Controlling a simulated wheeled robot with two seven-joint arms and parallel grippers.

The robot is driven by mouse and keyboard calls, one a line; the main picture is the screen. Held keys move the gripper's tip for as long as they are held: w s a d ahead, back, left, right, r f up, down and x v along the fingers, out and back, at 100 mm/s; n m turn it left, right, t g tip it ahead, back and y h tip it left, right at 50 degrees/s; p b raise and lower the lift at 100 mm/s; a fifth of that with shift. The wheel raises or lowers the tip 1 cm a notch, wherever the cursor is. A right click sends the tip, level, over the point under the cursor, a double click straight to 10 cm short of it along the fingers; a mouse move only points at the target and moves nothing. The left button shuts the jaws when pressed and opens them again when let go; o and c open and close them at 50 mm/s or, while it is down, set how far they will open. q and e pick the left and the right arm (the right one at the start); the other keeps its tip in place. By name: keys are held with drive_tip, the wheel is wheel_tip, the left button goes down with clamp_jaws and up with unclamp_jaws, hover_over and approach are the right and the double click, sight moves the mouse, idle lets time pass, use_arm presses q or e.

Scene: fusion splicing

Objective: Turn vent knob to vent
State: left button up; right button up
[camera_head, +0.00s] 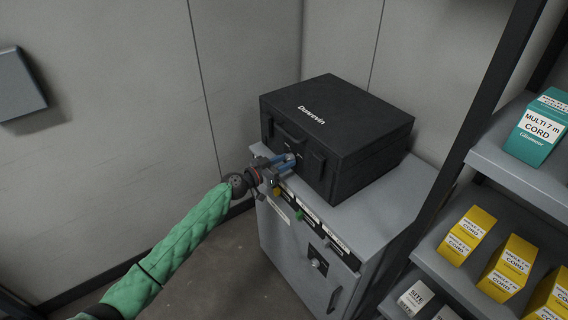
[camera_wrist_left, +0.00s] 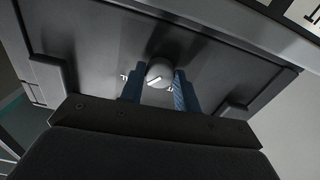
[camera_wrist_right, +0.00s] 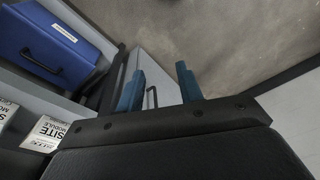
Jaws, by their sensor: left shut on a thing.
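The vent knob (camera_wrist_left: 159,74) is a small round grey knob with a white pointer line, on the front face of the black case. My left gripper (camera_wrist_left: 160,88) has its blue fingers on both sides of the knob and is shut on it. The pointer line lies slanted, and small white marks show beside the knob, too small to read. In the head view, my left gripper (camera_head: 290,161) is at the front of the black case (camera_head: 345,125) and hides the knob. My right gripper (camera_wrist_right: 158,88) is open and empty in the right wrist view.
The case stands on a grey cabinet (camera_head: 385,210) with buttons and labels on its front. A shelf (camera_head: 520,180) with teal and yellow boxes stands at the right. A blue case (camera_wrist_right: 50,40) and white boxes show in the right wrist view. Floor at the left is clear.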

use_arm(q)
drive_tip(key=n+b, duration=0.2)
drive_tip(key=n, duration=0.2)
drive_tip(key=shift+n+b, duration=0.3)
drive_tip(key=shift+b, duration=0.1)
drive_tip(key=shift+n, duration=0.3)
drive_tip(key=shift+n+b, duration=0.3)
drive_tip(key=shift+n, duration=1.2)
drive_tip(key=shift+r+n, duration=0.1)
drive_tip(key=shift+n, duration=0.7)
drive_tip(key=n, duration=0.2)
drive_tip(key=shift+n, duration=0.4)
drive_tip(key=n+p, duration=0.1)
drive_tip(key=n, duration=0.2)
drive_tip(key=shift+r, duration=0.1)
drive_tip(key=shift+n, duration=0.8)
use_arm(e)
wheel_tip(320, 180, up, 10)
drive_tip(key=shift+s, duration=0.4)
drive_tip(key=shift+s+d+f, duration=0.1)
drive_tip(key=shift+s, duration=0.05)
